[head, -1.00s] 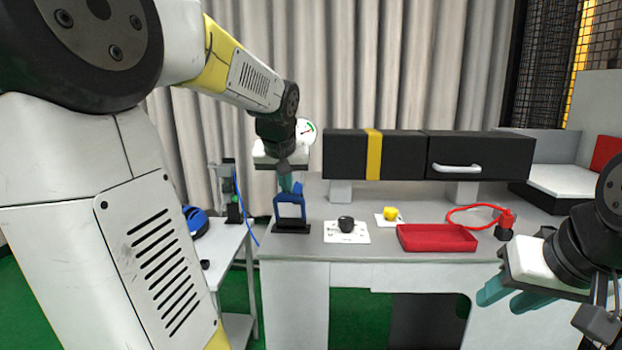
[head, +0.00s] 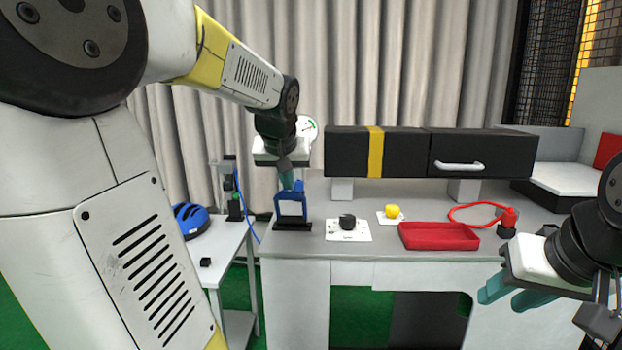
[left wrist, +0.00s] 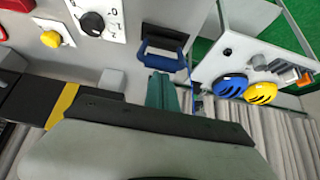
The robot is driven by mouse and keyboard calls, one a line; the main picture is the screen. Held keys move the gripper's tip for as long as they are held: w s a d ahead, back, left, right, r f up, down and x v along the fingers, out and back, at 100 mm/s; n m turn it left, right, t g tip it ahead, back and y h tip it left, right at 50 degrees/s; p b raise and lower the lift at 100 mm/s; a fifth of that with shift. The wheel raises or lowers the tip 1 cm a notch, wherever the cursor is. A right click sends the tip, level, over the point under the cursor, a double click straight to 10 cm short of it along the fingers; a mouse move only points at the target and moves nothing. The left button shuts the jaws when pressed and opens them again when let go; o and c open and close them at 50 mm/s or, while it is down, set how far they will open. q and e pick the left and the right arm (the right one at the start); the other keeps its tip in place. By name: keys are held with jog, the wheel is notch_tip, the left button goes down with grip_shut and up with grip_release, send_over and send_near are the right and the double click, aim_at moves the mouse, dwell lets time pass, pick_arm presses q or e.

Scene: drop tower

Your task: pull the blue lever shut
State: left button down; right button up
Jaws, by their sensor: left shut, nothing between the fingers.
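The blue lever (head: 291,208) is a U-shaped handle on a black base (head: 293,226) at the left end of the grey workbench. It stands raised from the base. My left gripper (head: 287,183) is shut and empty, its teal fingers pointing down at the top of the handle. In the left wrist view, the closed fingers (left wrist: 160,91) end right at the bar of the blue lever (left wrist: 162,59); I cannot tell whether they touch. My right gripper (head: 512,291) is open and empty in front of the bench at the right.
A black knob (head: 347,222), a yellow button (head: 392,211) and a red tray (head: 438,237) sit to the lever's right. A black cabinet (head: 375,153) stands behind them. A side table at left holds a blue helmet (head: 190,219).

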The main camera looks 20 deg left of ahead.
pick_arm(q)
jog(key=v, duration=0.7)
jog(key=shift+s, duration=0.2)
jog(key=s+d+f+m+g+h, duration=0.1)
jog(key=s+d+f+m+h, duration=0.2)
jog(key=s+d+f, duration=0.9)
jog(key=s+h, duration=0.1)
jog(key=s, duration=0.2)
jog(key=shift+s+f, duration=0.25)
jog(key=shift+s, duration=0.05)
dwell(0.4)
